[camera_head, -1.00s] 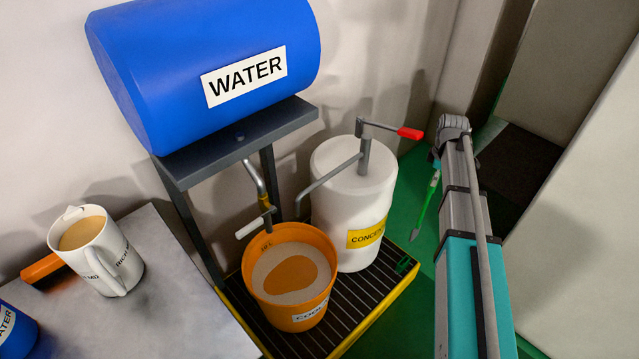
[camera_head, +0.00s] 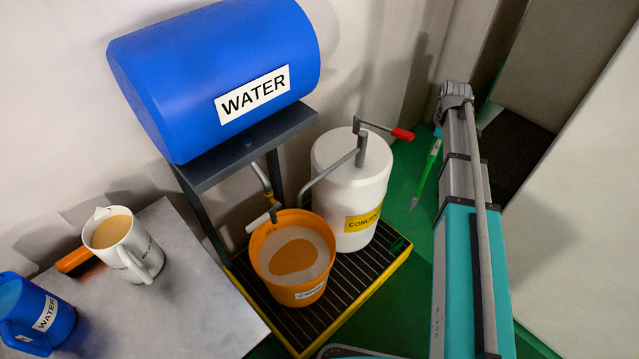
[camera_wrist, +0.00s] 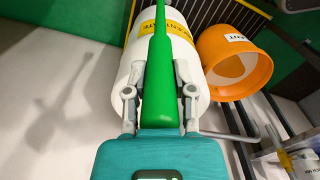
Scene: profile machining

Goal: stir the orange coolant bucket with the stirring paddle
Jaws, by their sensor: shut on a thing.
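The orange coolant bucket (camera_head: 280,289) stands on a grated tray, with pale liquid and a darker orange patch inside. It also shows at the upper right of the wrist view (camera_wrist: 257,62). My gripper (camera_wrist: 163,88) is shut on the green stirring paddle (camera_wrist: 162,98), which extends up the wrist view between the fingers. In the head view the paddle (camera_head: 430,165) hangs tilted left of my arm, right of the white drum and apart from the bucket. My gripper itself is not clearly visible there.
The white concentrate drum (camera_head: 340,190) with a red-handled crank (camera_head: 402,134) stands beside the bucket. A blue water tank (camera_head: 215,80) sits on a dark stand above; its tap is close to the bucket rim. A white jug (camera_head: 118,248) and blue jug (camera_head: 38,318) stand on a grey table (camera_head: 200,305).

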